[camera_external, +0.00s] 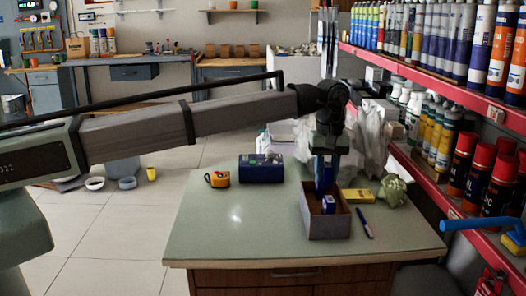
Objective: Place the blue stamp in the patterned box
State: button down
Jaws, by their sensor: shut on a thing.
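The patterned box (328,229) stands on the table near its front right, open at the top, with a brownish inside and a greyish-purple front. Its pattern is too small to make out. My gripper (325,190) points straight down over the box, with its fingers at the opening. It is shut on the blue stamp (329,204), a small blue block with a pale patch. The stamp is at or inside the box opening; I cannot tell whether it touches the bottom. The fingertips are partly hidden.
On the table (240,225) are an orange tape measure (217,179), a dark blue case (261,168), a yellow block (357,196), a blue pen (364,223) and a crumpled green item (391,190). White plastic bags (375,150) lie behind. A red-edged shelf (430,85) borders the right. The table's front left is clear.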

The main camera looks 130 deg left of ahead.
aim_at(327, 164)
jog(key=shift+f, duration=3.25)
jog(key=c, duration=0.8)
grip_release()
jog(key=shift+f, duration=0.1)
notch_tip(327, 164, up, 12)
jog(key=shift+r, duration=0.15)
